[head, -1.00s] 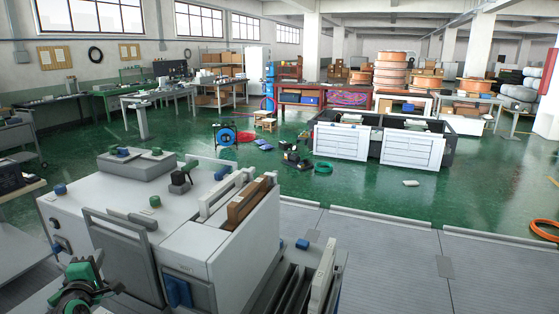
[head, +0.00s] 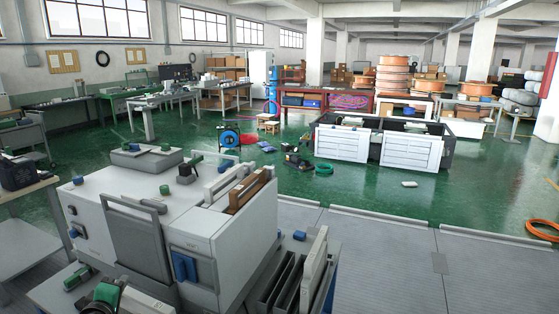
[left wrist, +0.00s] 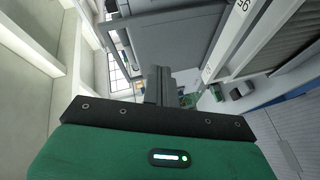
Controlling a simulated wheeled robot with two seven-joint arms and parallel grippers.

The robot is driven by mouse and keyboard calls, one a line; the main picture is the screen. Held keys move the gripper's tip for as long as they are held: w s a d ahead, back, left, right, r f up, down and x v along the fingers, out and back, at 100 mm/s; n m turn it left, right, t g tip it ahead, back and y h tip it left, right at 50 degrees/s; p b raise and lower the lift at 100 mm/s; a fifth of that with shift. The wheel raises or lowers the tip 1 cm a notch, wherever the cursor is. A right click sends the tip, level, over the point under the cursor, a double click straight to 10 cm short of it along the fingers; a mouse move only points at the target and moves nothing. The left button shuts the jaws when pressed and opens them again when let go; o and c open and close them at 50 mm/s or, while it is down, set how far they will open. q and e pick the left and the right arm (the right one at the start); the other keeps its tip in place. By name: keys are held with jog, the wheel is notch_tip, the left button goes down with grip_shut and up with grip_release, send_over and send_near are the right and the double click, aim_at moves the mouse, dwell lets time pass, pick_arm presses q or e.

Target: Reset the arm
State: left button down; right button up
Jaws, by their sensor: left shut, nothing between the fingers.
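My left gripper shows at the bottom left of the head view as a green and black part (head: 105,296), cut off by the lower edge. Its fingertips cannot be made out there. In the left wrist view the dark fingers of the left gripper (left wrist: 158,84) are together beyond the green housing, with nothing between them. A white and grey machine (head: 230,246) with a blue handle stands in front of me, beyond the gripper in the head view. My right gripper is in neither view.
A dark slotted rack (head: 284,284) with upright pale panels stands right of the machine. A grey cart (head: 28,240) is at the left. Further off, a black crate with white panels (head: 342,144) stands on the green floor.

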pick_arm(q)
jog(key=s+d+f+m+g+h, duration=0.3)
jog(key=s+d+f+m+g, duration=0.2)
jog(key=s+d+f+m, duration=0.55)
jog(key=s+d+f+m+g, duration=0.4)
jog(key=s+d, duration=0.2)
jog(key=s, duration=0.5)
jog(key=s+d+f+m+g, duration=0.35)
jog(key=s+d, duration=0.35)
jog(key=s, duration=0.5)
notch_tip(320, 180, down, 29)
jog(key=s+a+f+g, duration=0.1)
jog(key=s+a+f, duration=0.1)
jog(key=s+f, duration=0.7)
jog(key=s+a+f+m+g, duration=0.1)
jog(key=s+a+f, duration=0.1)
jog(key=s+f, duration=0.8)
jog(key=shift+s+f, duration=0.15)
jog(key=shift+f, duration=0.55)
